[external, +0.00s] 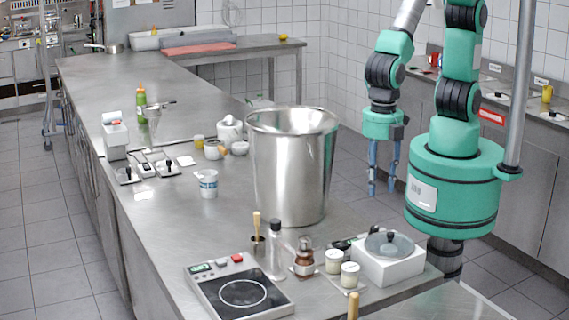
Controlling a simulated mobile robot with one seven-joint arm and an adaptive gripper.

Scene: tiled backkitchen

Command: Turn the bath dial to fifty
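A white box with a round glass lid (387,243), which looks like the bath (392,270), stands at the near right corner of the steel counter.
The tall steel pot (291,170) stands left of my gripper. Two white-capped jars (341,270), a brown bottle (304,260) and a clear bottle (275,250) crowd the bath's left side. A hotplate (238,290) sits at the front. The counter's far left part is mostly clear.

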